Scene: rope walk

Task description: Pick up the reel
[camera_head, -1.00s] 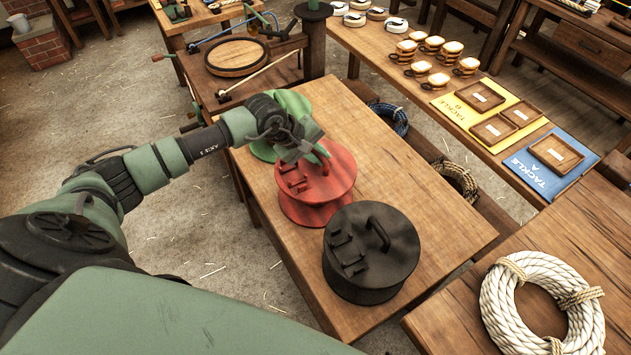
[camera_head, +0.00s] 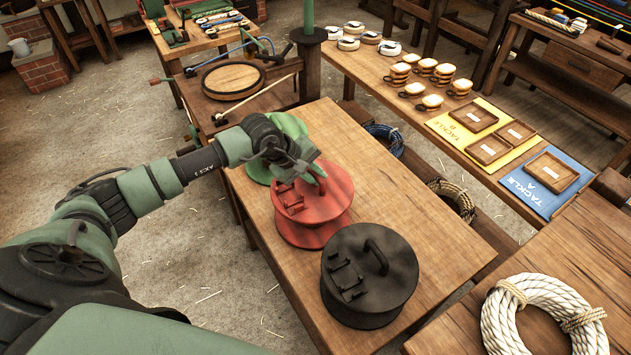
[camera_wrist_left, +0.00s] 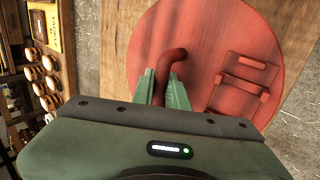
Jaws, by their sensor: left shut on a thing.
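A red reel (camera_head: 335,208) with a bent handle stands on the wooden bench, between a black reel and a green reel. My left gripper (camera_head: 315,174) is over it, reaching in from the left. In the left wrist view the two fingers (camera_wrist_left: 164,85) are shut on the handle of the red reel (camera_wrist_left: 210,35), one on each side. The reel looks upright, and I see no clear gap under it. The arm hides part of its top. My right gripper is not in view.
The black reel (camera_head: 370,275) stands close in front on the bench (camera_head: 420,210), and the green reel (camera_head: 290,125) close behind. A white rope coil (camera_head: 545,315) lies on the table at right. The bench's right side is clear.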

